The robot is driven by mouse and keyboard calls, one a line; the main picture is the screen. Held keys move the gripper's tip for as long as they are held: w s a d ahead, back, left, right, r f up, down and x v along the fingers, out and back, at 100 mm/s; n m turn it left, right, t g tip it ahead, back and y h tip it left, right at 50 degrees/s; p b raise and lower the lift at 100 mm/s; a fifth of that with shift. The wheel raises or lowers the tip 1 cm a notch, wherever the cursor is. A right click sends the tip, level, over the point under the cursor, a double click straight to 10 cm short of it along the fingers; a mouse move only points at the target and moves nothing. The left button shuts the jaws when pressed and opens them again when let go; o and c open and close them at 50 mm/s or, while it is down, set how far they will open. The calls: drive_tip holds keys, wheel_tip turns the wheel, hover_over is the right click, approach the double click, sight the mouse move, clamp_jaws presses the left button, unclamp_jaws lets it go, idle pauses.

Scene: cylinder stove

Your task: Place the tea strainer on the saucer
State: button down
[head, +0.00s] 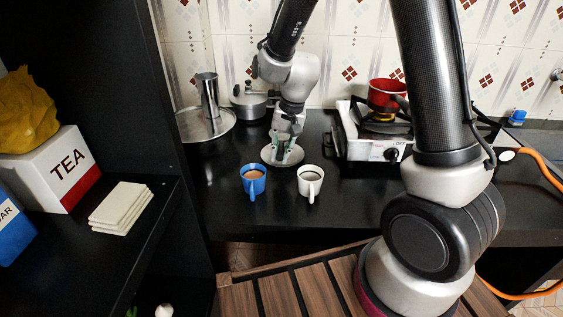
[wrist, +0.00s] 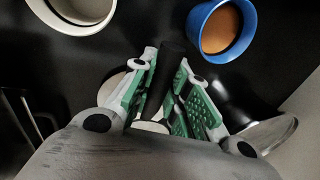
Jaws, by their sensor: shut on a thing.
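My gripper (head: 283,148) points down at the white saucer (head: 293,160) on the black counter. In the wrist view its green-padded fingers (wrist: 165,92) are closed on a black handle (wrist: 168,66), which I take to be the tea strainer's. The strainer's bowl is hidden or too small to make out, so I cannot tell whether it touches the saucer. Pale parts of the saucer (wrist: 150,127) show between and beside the fingers. The gripper hides much of the saucer in the head view.
A blue mug (head: 253,184) of brown drink and a white mug (head: 309,188) stand in front of the saucer. A steel tray (head: 222,126) with a tumbler (head: 208,97) and a pot (head: 249,103) are behind left. A stove (head: 366,145) with a red pan (head: 383,95) is right.

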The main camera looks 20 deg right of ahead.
drive_tip(key=shift+f, duration=2.55)
drive_tip(key=shift+f, duration=0.1)
drive_tip(key=c, duration=1.4)
unclamp_jaws()
wheel_tip(320, 180, up, 11)
drive_tip(key=d, duration=0.2)
drive_tip(key=s+d+r+n+t, duration=0.2)
drive_tip(key=s+d+r, duration=0.7)
drive_tip(key=r, duration=0.3)
drive_tip(key=s+d+r, duration=0.1)
drive_tip(key=s+d, duration=0.1)
drive_tip(key=s, duration=0.2)
drive_tip(key=s+d+r+n+t+h, duration=0.1)
drive_tip(key=s+d+r, duration=0.1)
drive_tip(key=s, duration=0.3)
drive_tip(key=s+d+r+h, duration=0.1)
drive_tip(key=s+d, duration=0.2)
drive_tip(key=s, duration=0.2)
drive_tip(key=shift+d+r+n, duration=0.3)
drive_tip(key=shift+d+n, duration=0.05)
drive_tip(key=shift+n, duration=0.05)
